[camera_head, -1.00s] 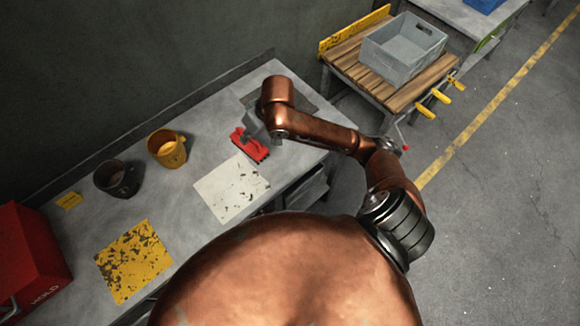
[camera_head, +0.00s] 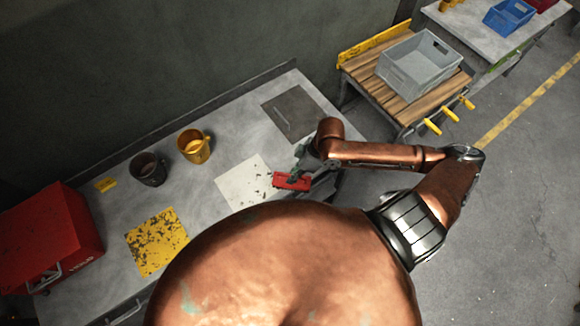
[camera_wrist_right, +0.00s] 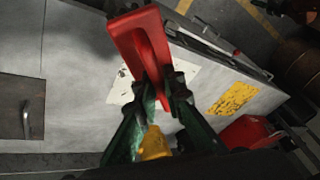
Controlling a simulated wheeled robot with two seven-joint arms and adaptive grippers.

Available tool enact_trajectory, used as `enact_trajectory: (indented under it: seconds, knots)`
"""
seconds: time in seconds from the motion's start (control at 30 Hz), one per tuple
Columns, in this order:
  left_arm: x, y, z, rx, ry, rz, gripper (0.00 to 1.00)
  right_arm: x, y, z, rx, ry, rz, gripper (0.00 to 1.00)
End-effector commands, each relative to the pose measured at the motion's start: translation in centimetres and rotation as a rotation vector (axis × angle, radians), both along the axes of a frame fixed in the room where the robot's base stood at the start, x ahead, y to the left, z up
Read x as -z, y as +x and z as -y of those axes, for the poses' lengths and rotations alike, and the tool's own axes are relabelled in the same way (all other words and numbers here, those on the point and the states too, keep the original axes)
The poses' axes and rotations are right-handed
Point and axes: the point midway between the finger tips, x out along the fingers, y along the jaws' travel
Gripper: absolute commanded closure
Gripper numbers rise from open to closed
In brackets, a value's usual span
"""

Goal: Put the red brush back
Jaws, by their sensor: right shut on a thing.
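The red brush (camera_head: 292,182) is held in my right gripper (camera_head: 300,168), near the right edge of the white worn patch on the bench. In the right wrist view the red brush (camera_wrist_right: 142,45) sits between the two fingertips of my right gripper (camera_wrist_right: 160,92), which is shut on it. The bristles cannot be made out. The white patch (camera_head: 240,182) and the yellow patch (camera_head: 157,241) lie flat on the bench (camera_head: 225,135). A dark grey plate (camera_head: 292,112) lies at the bench's far right end. My left gripper is not in view.
A yellow mug (camera_head: 194,147) and a dark mug (camera_head: 148,170) stand along the wall side. A red box (camera_head: 50,238) stands at the left end. A grey crate (camera_head: 418,65) sits on a wooden-slat table at the right. The bench between mugs and dark plate is clear.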

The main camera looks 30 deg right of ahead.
Motion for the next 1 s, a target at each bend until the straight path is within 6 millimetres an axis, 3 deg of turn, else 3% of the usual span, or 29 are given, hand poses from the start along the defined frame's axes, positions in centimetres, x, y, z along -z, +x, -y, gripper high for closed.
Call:
enact_trajectory:
  seconds: [0.2,0.4,0.7,0.9,1.0]
  knots:
    - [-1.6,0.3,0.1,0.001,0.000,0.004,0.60,1.6,4.9,2.1,0.005,0.001,0.003,1.00]
    - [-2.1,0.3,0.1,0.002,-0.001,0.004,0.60,5.4,7.3,3.3,0.002,0.001,0.003,1.00]
    - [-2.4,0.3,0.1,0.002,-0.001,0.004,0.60,7.7,9.0,4.1,0.002,0.001,0.002,1.00]
    - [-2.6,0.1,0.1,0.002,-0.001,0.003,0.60,10.3,8.9,4.0,0.001,0.002,0.003,1.00]
    - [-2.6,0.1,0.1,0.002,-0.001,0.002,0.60,10.7,8.9,4.1,0.000,0.000,0.003,1.00]
